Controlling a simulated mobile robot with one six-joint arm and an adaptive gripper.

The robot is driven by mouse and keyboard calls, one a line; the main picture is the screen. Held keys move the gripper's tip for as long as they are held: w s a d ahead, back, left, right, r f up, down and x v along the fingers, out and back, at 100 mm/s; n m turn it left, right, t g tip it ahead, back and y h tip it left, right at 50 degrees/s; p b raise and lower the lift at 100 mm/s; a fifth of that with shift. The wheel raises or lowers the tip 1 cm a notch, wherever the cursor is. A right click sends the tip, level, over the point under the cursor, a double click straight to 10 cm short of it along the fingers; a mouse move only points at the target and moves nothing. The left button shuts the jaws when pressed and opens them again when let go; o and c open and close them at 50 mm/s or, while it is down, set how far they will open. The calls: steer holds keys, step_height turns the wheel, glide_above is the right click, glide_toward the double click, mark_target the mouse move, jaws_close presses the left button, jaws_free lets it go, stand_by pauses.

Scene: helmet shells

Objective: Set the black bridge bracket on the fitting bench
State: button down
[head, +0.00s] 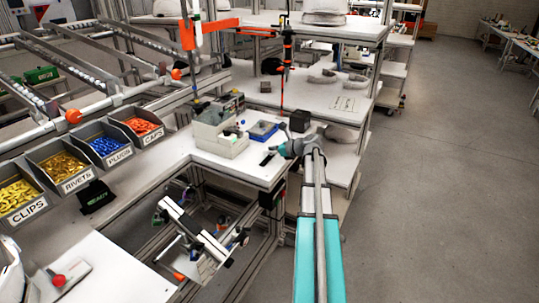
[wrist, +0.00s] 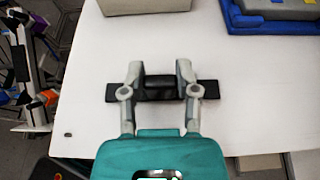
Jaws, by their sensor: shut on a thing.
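The black bridge bracket (wrist: 160,90) is a dark bar with a raised middle. In the wrist view its two ends stick out on either side of my gripper (wrist: 160,76), whose fingers are shut on the middle part. In the head view my gripper (head: 282,149) is over the right end of the white fitting bench (head: 238,166), and a dark end of the bracket (head: 267,158) shows beside it. The bench top (wrist: 240,90) lies below the bracket in the wrist view. The bracket is at or close above this surface; I cannot tell whether it touches.
A grey box unit (head: 220,135) and a blue tray (head: 262,131) stand on the bench behind my gripper. A dark block (head: 299,121) is near its back right. Labelled parts bins (head: 68,168) line the left. Bare bench surrounds the bracket.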

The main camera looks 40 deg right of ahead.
steer(key=shift+f, duration=0.15)
steer(key=shift+c, duration=1.8)
jaws_free()
steer(key=shift+r, duration=0.2)
steer(key=shift+s+d+r+p, duration=0.15)
steer(key=shift+s+r+p, duration=0.2)
steer(key=shift+s, duration=0.15)
steer(key=p+v, duration=0.4)
steer(key=v, duration=0.6)
steer(key=shift+s, duration=0.35)
steer(key=shift+w, duration=0.1)
